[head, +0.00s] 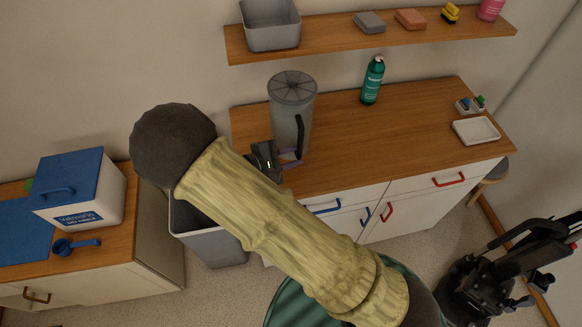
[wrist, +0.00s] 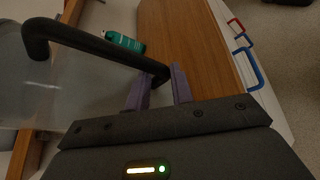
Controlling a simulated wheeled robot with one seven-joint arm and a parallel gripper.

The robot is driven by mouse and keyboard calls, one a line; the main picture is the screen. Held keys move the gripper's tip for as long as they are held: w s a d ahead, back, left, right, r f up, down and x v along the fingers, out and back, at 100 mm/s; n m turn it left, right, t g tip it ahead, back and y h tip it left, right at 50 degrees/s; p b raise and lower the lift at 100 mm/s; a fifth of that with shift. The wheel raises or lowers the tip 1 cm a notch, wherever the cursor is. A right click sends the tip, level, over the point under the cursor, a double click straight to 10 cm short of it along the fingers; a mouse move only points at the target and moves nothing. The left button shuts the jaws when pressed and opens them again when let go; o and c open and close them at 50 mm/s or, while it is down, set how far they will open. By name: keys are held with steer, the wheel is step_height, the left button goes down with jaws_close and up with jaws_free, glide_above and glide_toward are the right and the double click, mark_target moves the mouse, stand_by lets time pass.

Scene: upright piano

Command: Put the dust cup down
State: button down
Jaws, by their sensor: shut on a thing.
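The dust cup (head: 290,110) is a grey, see-through cylinder with a ribbed lid and a dark handle. It is upright at the left end of the wooden counter (head: 385,135) in the head view. My gripper (head: 295,158) is shut on the lower part of its handle. In the wrist view the purple fingertips (wrist: 162,86) are on either side of the black handle, and the clear cup (wrist: 75,85) fills the left. The cup's base is partly hidden, and I cannot tell whether it touches the counter.
A green bottle (head: 372,80) stands behind and right of the cup. A white tray (head: 476,130) lies at the counter's right end. The counter's middle is clear. A shelf (head: 340,38) runs above. A grey bin (head: 215,247) is on the floor below left.

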step_height(320, 180, down, 5)
steer(key=shift+r+p, duration=0.1)
steer(key=shift+p, duration=0.4)
steer(key=shift+f+p, duration=0.6)
steer(key=shift+f, duration=1.55)
steer(key=c, duration=1.2)
jaws_free()
steer(key=shift+f, duration=0.15)
